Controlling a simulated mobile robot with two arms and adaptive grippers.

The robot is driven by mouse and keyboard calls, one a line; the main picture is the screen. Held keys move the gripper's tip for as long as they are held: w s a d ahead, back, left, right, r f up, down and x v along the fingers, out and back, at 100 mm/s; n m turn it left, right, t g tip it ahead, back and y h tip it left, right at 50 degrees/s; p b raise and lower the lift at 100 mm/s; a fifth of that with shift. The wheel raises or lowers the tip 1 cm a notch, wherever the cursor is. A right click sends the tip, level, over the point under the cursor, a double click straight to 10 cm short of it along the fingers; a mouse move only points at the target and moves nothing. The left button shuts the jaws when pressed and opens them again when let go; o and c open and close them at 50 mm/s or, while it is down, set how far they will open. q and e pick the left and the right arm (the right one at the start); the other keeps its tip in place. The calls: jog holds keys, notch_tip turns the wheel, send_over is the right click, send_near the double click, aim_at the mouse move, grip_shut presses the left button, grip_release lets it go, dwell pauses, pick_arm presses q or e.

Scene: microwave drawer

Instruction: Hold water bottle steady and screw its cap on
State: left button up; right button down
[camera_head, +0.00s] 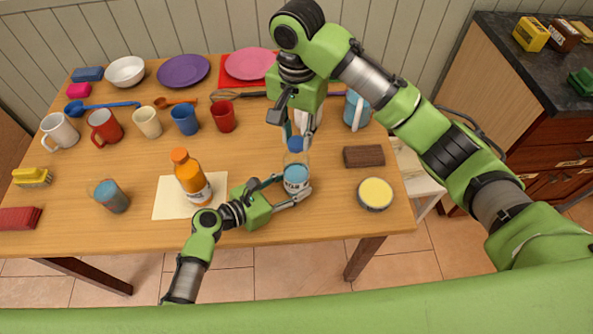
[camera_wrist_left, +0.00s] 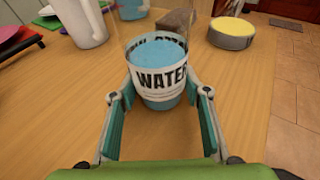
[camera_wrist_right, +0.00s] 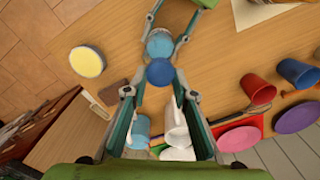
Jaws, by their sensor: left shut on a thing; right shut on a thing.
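The water bottle (camera_head: 296,178) stands upright on the table, clear with blue water and a white WATER label. My left gripper (camera_head: 289,192) is shut around its lower body; the label shows between the fingers (camera_wrist_left: 160,105) in the left wrist view. My right gripper (camera_head: 288,121) comes down from above and is shut on the blue cap (camera_head: 295,144). In the right wrist view the cap (camera_wrist_right: 159,72) is at the fingertips, close to the bottle (camera_wrist_right: 160,43). I cannot tell whether the cap touches the bottle's neck.
An orange bottle (camera_head: 190,176) stands on a pale mat (camera_head: 165,202) left of my left gripper. A brown block (camera_head: 363,156) and a round yellow-topped tin (camera_head: 375,194) lie to the right. Mugs, including a light blue one (camera_head: 356,110), and plates fill the back.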

jog(key=m, duration=0.4)
jog(key=shift+a+r+m, duration=0.1)
jog(key=shift+a+m, duration=0.05)
jog(key=shift+m, duration=0.25)
jog(key=m, duration=0.4)
jog(key=c, duration=1.8)
grip_release()
